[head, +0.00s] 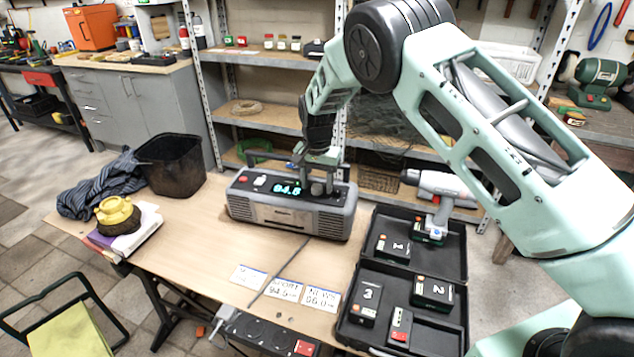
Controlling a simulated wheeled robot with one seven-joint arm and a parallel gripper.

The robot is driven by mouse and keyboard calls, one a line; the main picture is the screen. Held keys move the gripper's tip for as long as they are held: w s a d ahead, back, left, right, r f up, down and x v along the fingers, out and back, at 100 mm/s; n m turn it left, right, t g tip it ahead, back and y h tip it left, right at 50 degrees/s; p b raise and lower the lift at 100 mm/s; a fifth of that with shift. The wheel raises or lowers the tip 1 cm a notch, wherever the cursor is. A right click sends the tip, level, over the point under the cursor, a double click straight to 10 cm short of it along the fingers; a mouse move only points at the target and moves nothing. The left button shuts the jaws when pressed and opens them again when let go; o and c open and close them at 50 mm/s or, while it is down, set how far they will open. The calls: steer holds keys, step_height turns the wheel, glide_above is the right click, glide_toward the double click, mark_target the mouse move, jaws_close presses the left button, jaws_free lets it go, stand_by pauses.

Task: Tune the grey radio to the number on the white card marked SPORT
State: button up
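The grey radio (290,221) stands upright on the wooden table, its lit display facing me. The display digits read about 94.6, but the last digit is not sharp. My gripper (318,186) is lowered onto the right part of the radio's top, at a knob beside the display. The fingers are small and partly hidden, so I cannot tell whether they close on the knob. The white card marked SPORT (283,290) lies in front of the radio, between two other cards. Its number looks like 94.6, also small.
The NEWS card (321,298) lies to its right and another card (247,277) to its left. A black tool case (345,338) with a drill (437,190) is at right, a black bin (172,168) at left.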

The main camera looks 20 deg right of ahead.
mark_target(317, 186)
step_height(317, 186, up, 17)
steer(key=b, duration=0.1)
steer(key=shift+r+b, duration=0.2)
steer(key=shift+b, duration=0.15)
stand_by(0.3)
steer(key=s+a+n+y, duration=0.1)
steer(key=s+a+n, duration=0.2)
steer(key=s, duration=0.7)
steer(key=s+a+r+n, duration=0.1)
steer(key=s+a+n, duration=0.3)
steer(key=s, duration=0.7)
steer(key=s+a+n+y, duration=0.1)
steer(key=s+a+n, duration=0.2)
steer(key=s, duration=0.7)
steer(key=s+d+f+n, duration=0.1)
steer(key=s+d+n, duration=0.1)
steer(key=s, duration=0.4)
steer(key=s+d+f+n+h, duration=0.1)
steer(key=s+f+n, duration=0.1)
steer(key=s, duration=0.4)
steer(key=shift+s+d, duration=0.2)
steer(key=shift+d, duration=0.2)
